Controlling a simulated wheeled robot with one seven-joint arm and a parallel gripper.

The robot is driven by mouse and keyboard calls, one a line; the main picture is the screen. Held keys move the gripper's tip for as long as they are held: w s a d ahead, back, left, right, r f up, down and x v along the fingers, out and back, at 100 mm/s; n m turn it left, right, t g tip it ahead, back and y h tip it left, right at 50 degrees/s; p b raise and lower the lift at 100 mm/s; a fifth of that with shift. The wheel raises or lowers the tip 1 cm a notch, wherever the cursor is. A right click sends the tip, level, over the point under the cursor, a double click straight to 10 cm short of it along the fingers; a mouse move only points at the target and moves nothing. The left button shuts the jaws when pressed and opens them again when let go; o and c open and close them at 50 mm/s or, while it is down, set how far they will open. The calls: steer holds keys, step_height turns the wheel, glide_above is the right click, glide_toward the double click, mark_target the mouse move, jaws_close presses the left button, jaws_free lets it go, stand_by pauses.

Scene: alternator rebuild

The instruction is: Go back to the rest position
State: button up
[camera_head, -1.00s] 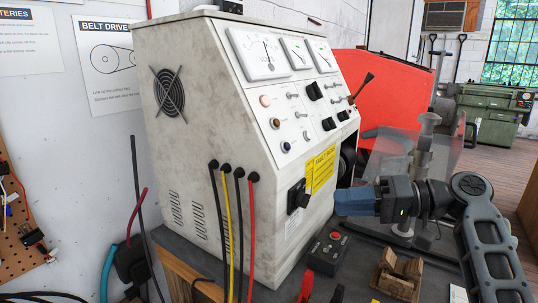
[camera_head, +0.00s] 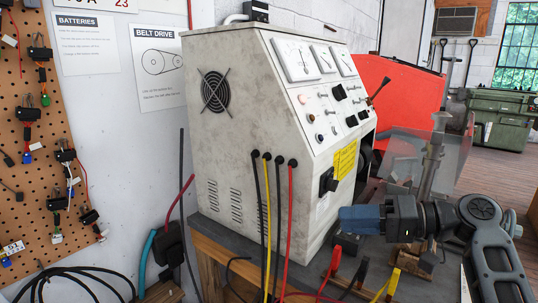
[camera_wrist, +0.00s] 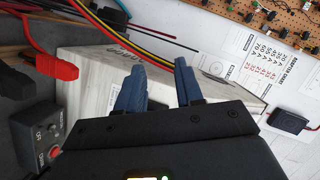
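My gripper (camera_head: 345,219) shows at the right of the head view, with its blue fingers pointing left. It hangs in front of the lower right part of the tester cabinet. In the wrist view the two blue fingers of my gripper (camera_wrist: 159,62) stand apart with nothing held between them. Behind them in that view are a pale box-like surface and coloured cables (camera_wrist: 135,40).
The tester cabinet (camera_head: 240,140) stands on the grey bench top. A red clip (camera_wrist: 55,67) and a control box with buttons (camera_wrist: 38,135) are near the gripper. A pegboard (camera_head: 30,185) is at left.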

steer(key=s+a+f+m+t+h, duration=0.1)
steer(key=s+f+m+t+h, duration=0.15)
steer(key=f, duration=0.55)
steer(key=s+a+f+m+t+h, duration=0.2)
steer(key=s+f, duration=0.2)
steer(key=f, duration=0.4)
steer(key=s+d+f+m+t+h, duration=0.1)
steer(key=s+f+h, duration=0.2)
steer(key=s+f, duration=0.3)
steer(key=s+d+f+m+t+h, duration=0.15)
steer(key=s+f, duration=0.25)
steer(key=s, duration=0.4)
steer(key=s+d+h, duration=0.2)
steer(key=s+h, duration=0.2)
steer(key=s, duration=0.6)
steer(key=s+d+r+n+t+h, duration=0.2)
steer(key=s+r+n, duration=0.3)
steer(key=s+r, duration=1)
steer(key=s+d, duration=0.1)
steer(key=s, duration=0.2)
steer(key=shift+d+r+n+t, duration=0.15)
steer(key=shift+r+n+t, duration=0.15)
steer(key=shift+r, duration=0.1)
steer(key=shift+s, duration=0.1)
